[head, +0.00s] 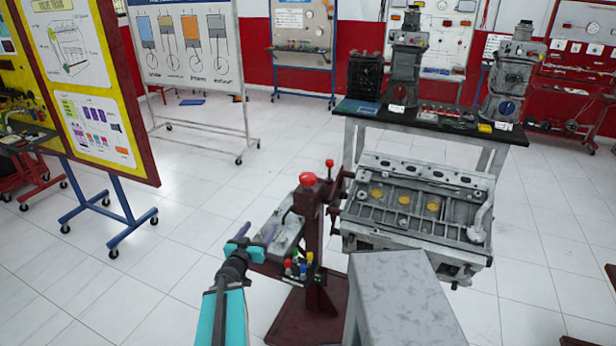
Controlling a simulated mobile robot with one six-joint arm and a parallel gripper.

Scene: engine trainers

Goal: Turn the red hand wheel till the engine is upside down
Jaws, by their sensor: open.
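The engine (416,207) is a grey block on a dark maroon stand (314,238), right of the stand's post. Its face with yellow discs points up and tilts toward me. A red round cap (307,178) tops the post. Dark red arms (337,189), one with a red ball knob (329,162), show between the post and the engine; they look like the hand wheel, partly hidden by the post. My gripper (257,230), with purple fingers, is open and empty over the stand's tray, left of the post and apart from the red parts.
A grey box-like surface (402,295) rises in front of the engine. A dark-topped table (430,121) with engine models stands behind. A yellow board (85,85) is at left. Tiled floor is clear at left.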

